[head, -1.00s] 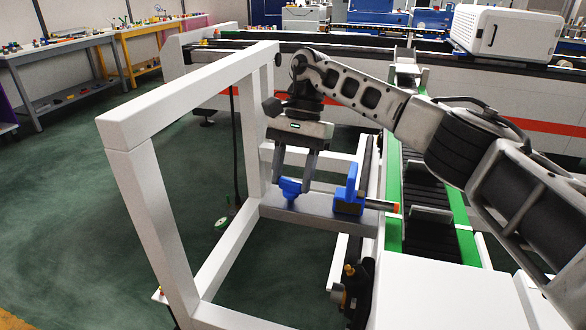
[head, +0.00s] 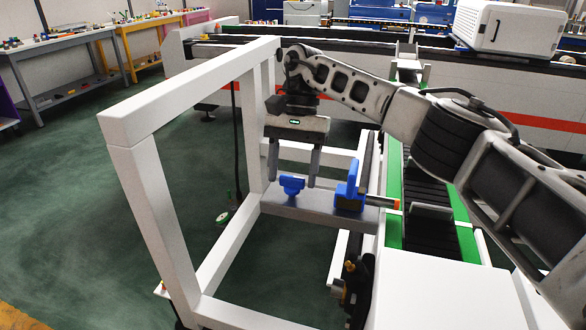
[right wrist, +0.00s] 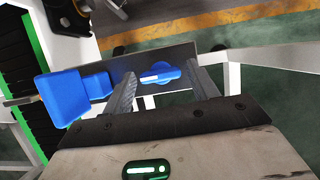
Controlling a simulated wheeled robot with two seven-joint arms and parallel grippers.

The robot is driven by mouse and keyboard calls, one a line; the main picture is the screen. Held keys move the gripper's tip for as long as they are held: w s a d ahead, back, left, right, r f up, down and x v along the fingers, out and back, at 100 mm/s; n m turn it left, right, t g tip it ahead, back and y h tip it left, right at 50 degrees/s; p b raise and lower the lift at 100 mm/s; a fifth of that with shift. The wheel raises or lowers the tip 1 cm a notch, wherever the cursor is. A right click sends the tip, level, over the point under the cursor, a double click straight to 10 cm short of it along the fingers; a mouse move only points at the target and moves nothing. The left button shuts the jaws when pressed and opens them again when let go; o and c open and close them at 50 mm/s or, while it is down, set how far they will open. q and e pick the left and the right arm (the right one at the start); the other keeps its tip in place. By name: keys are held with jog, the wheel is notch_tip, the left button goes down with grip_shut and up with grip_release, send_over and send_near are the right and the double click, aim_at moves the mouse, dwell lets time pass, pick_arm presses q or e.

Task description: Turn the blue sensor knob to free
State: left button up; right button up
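The blue sensor knob (head: 292,186) stands on a grey plate (head: 312,207) across the white frame. It also shows in the right wrist view (right wrist: 160,74), with a white mark along its bar. My right gripper (head: 294,180) is open above the plate, its fingers apart, one on each side of the knob in the head view. In the right wrist view the fingertips (right wrist: 163,85) flank the knob with gaps; I cannot tell whether either finger touches it. My left gripper is in neither view.
A blue block-shaped bracket (head: 350,190) with a metal rod stands on the plate just right of the knob. White frame posts (head: 165,225) rise on the left. A green-edged conveyor (head: 393,200) runs on the right.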

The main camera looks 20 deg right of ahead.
aim_at(291, 176)
jog(key=shift+o, duration=0.2)
jog(key=shift+r, duration=0.1)
jog(key=shift+w+d+r, duration=0.1)
jog(key=shift+r, duration=0.1)
jog(key=v, duration=0.3)
jog(key=shift+w+r, duration=0.15)
jog(key=shift+r, duration=0.2)
pick_arm(q)
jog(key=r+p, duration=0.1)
jog(key=p, duration=0.1)
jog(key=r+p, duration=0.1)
jog(key=p, duration=0.2)
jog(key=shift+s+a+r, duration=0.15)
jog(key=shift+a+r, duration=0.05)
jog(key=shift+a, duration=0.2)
pick_arm(e)
jog(key=v, duration=0.3)
jog(key=shift+r, duration=0.1)
jog(key=shift+d, duration=0.1)
